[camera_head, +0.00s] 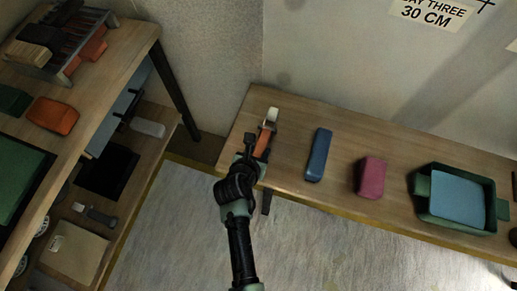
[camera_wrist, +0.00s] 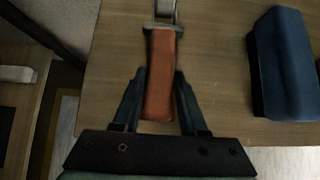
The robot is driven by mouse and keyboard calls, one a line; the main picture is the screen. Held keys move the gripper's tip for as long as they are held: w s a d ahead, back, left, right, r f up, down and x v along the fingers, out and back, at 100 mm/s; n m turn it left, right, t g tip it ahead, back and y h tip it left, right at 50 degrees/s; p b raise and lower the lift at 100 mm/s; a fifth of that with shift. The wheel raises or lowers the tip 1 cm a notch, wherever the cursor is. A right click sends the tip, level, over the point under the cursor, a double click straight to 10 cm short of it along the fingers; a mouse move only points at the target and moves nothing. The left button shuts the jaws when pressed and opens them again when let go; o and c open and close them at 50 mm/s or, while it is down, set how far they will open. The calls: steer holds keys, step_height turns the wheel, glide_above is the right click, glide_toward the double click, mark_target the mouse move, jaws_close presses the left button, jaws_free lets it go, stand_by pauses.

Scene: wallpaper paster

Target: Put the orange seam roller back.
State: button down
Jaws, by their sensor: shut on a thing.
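The orange seam roller (camera_head: 265,138) lies at the left end of the long wooden table, its pale roller head pointing to the back. In the wrist view its orange handle (camera_wrist: 160,75) runs between my two fingers, with a metal fork at the top. My gripper (camera_head: 257,150) is at the near end of the handle, over the table's front edge. In the wrist view my gripper (camera_wrist: 158,95) is shut on the handle. The head view hides the near end of the handle behind my wrist.
On the table, a blue block (camera_head: 319,155), a pink block (camera_head: 369,177) and a green tray (camera_head: 425,208) stand to the right. At left is a shelved cart (camera_head: 140,50) with a rack (camera_head: 75,68) and an orange block (camera_head: 52,115). Floor lies open between cart and table.

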steer(key=shift+f, duration=0.3)
steer(key=shift+c, duration=2.2)
jaws_free()
steer(key=shift+b, duration=0.75)
